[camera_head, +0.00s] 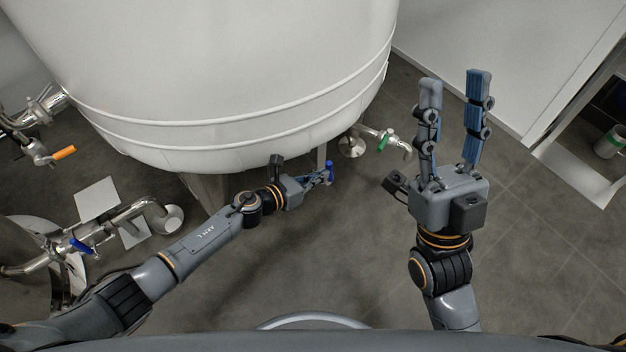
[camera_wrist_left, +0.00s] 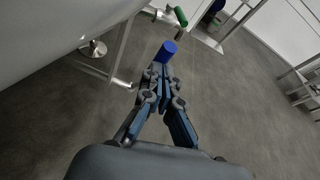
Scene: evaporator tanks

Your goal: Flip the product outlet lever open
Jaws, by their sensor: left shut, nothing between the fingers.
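A blue lever (camera_head: 330,169) stands below the front edge of the big white tank (camera_head: 230,70); in the left wrist view its blue end (camera_wrist_left: 166,50) shows just beyond my fingertips. Its valve body and pipe are mostly hidden. My left gripper (camera_head: 322,178) is shut and empty, its tips at or very near the lever; I cannot tell whether they touch. The fingers (camera_wrist_left: 161,76) are close together in the wrist view. My right gripper (camera_head: 454,82) is open and empty, raised to the right of the tank. No label shows which lever is the product outlet.
A green-handled valve (camera_head: 384,141) sits on a pipe to the right of the blue lever. An orange lever (camera_head: 64,152) and another blue lever (camera_head: 82,246) are on pipework at the left. A white cabinet (camera_head: 510,50) stands at upper right. The floor (camera_head: 340,260) is clear.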

